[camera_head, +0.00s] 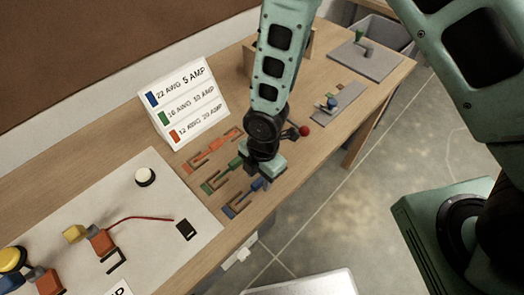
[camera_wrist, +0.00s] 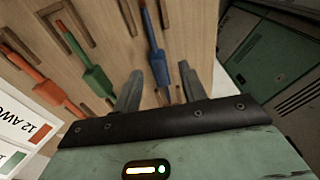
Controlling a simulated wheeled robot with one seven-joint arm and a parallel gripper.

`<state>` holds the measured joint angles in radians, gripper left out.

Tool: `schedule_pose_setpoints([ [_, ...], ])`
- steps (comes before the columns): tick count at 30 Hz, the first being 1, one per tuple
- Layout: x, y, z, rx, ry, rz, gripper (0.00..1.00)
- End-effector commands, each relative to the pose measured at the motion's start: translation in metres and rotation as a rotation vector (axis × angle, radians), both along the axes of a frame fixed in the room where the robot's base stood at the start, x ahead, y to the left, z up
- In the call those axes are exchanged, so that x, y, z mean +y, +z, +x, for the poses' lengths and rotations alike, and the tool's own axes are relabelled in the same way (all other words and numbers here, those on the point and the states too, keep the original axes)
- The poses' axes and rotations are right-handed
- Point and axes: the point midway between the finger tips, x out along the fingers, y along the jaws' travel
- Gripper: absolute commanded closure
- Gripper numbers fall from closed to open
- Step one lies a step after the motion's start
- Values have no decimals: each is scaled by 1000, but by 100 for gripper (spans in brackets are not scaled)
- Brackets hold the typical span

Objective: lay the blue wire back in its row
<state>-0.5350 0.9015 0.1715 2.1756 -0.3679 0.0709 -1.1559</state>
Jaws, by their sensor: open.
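The blue wire (camera_wrist: 155,48) has a thin lead and a thicker blue end, and lies at the wooden bracket row nearest the table's front edge. It also shows in the head view (camera_head: 230,212), partly hidden by my gripper. My gripper (camera_wrist: 160,75) is open, with one finger on each side of the blue end. I cannot tell whether the fingers touch it. In the head view my gripper (camera_head: 262,175) is low over the rows. The green wire (camera_wrist: 88,65) and the orange wire (camera_wrist: 25,65) lie in the neighbouring rows.
A sign (camera_head: 183,102) with blue, green and orange labels stands behind the rows. A pale panel (camera_head: 150,215) with a red lead and buttons is at left. Right of my arm are a red ball (camera_head: 304,131) and a grey plate (camera_head: 338,101). The table's front edge is close.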

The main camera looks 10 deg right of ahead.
Motion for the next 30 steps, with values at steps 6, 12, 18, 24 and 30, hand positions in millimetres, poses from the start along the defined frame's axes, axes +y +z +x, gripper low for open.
schedule_pose_setpoints([
  [6,-4,39,4,-6,-3,4,58],
  [12,-8,84,7,-6,-4,3,58],
  [18,-12,127,9,-4,-4,2,58],
  [24,-14,153,10,-2,-1,0,58],
  [30,-15,161,10,-1,1,-1,58],
])
